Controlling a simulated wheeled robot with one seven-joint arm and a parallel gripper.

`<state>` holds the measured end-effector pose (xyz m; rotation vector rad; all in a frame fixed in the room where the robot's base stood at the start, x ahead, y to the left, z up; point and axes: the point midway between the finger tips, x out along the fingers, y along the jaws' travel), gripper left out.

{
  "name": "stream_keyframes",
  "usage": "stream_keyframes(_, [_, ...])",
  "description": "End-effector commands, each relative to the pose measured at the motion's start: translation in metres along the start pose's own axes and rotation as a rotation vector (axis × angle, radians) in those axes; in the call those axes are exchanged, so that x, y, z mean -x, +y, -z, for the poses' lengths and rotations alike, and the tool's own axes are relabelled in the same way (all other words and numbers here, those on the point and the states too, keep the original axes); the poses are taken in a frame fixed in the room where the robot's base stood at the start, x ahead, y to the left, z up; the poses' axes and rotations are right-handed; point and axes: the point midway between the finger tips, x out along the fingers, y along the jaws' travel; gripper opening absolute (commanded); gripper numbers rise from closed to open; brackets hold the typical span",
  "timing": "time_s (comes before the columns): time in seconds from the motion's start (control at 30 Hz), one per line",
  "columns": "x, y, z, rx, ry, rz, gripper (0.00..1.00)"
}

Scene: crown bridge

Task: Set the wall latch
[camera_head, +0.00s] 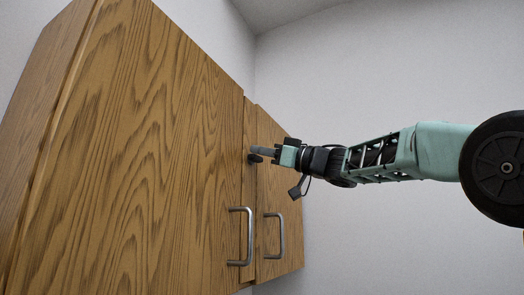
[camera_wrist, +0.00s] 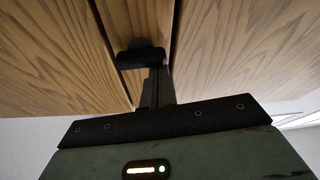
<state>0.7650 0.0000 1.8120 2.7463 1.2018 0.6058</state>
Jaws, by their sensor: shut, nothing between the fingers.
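The latch (camera_head: 254,159) is a small dark piece on the narrow wooden strip between the two cabinet doors, above the handles. In the wrist view the latch (camera_wrist: 139,57) is a rounded black bar lying across that strip. My gripper (camera_head: 259,151) reaches in from the right, with its fingertips at the latch. In the wrist view my gripper (camera_wrist: 158,85) is shut, its fingers together just beside and below the latch's right end. I cannot tell whether they touch. The latch's mounting is hidden.
The wooden wall cabinet has a large left door (camera_head: 130,140) and a narrower right door (camera_head: 275,185), both apparently closed. A metal left handle (camera_head: 248,237) and right handle (camera_head: 281,236) stick out below my gripper.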

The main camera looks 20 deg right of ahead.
Motion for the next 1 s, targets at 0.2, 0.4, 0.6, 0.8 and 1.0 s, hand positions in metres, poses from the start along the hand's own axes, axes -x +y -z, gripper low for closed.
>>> stream_keyframes(0.2, [0.001,-0.001,-0.004,0.134,-0.003,0.047,0.0])
stream_keyframes(0.4, [0.002,-0.003,-0.007,0.312,-0.003,0.109,0.0])
stream_keyframes(0.6, [0.003,-0.004,-0.011,0.491,-0.003,0.172,0.0])
stream_keyframes(0.8, [0.004,-0.005,-0.014,0.671,-0.002,0.236,0.0])
stream_keyframes(1.0, [0.006,-0.005,-0.018,0.85,-0.002,0.299,0.0])
